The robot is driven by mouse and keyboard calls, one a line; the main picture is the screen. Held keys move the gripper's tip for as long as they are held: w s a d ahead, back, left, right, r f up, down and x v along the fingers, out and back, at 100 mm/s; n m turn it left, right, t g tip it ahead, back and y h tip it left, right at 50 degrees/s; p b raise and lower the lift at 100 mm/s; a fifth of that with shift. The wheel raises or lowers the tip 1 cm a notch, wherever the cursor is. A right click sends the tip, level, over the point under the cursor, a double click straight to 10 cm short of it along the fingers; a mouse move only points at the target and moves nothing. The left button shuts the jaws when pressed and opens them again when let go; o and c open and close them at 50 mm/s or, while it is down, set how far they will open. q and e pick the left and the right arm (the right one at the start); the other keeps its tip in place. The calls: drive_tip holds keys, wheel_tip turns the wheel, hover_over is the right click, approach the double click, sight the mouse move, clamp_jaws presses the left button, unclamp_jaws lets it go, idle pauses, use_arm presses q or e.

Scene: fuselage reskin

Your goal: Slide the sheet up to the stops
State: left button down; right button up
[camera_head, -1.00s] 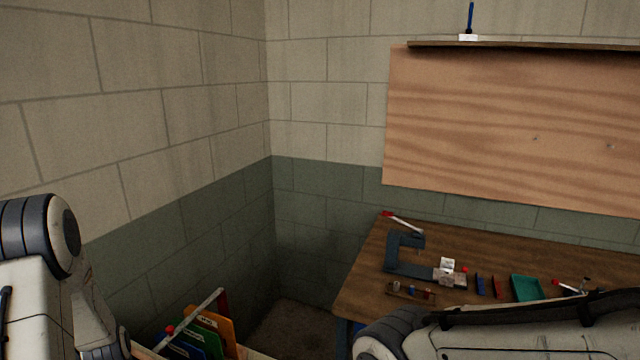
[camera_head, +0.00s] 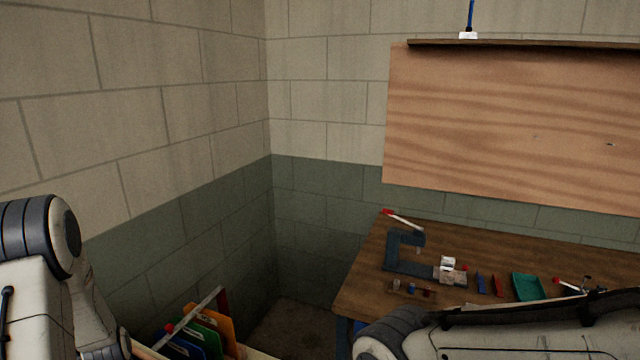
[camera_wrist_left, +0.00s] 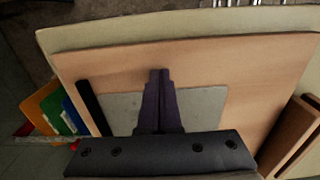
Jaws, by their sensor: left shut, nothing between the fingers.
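A flat grey sheet (camera_wrist_left: 208,106) lies on a tan wooden board (camera_wrist_left: 250,72) in the left wrist view. A black bar (camera_wrist_left: 92,106), possibly a stop, lies on the board just left of the sheet. My left gripper (camera_wrist_left: 159,74) is shut and empty. Its fingers show over the middle of the sheet, with the tips reaching past its far edge; whether they touch it I cannot tell. They and the gripper body hide part of the sheet. The sheet and my left gripper are out of the head view. My right gripper is not in view; only its arm shows.
Colored folders (camera_head: 208,329) stand in a rack left of the board. A brown wooden block (camera_wrist_left: 296,140) is at the right.

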use_arm(q)
drive_tip(key=shift+f, duration=0.3)
drive_tip(key=shift+a, duration=0.15)
drive_tip(key=shift+w+a, duration=0.3)
drive_tip(key=shift+a, duration=0.35)
drive_tip(key=shift+w+a, duration=0.3)
drive_tip(key=shift+a, duration=0.3)
drive_tip(key=shift+a, duration=0.1)
drive_tip(key=shift+w+a, duration=0.25)
drive_tip(key=shift+a, duration=0.35)
drive_tip(key=shift+w+a, duration=0.3)
drive_tip(key=shift+a, duration=0.3)
drive_tip(key=shift+w+a, duration=0.25)
drive_tip(key=shift+a, duration=0.35)
drive_tip(key=shift+d+r, duration=0.1)
drive_tip(key=shift+d, duration=0.05)
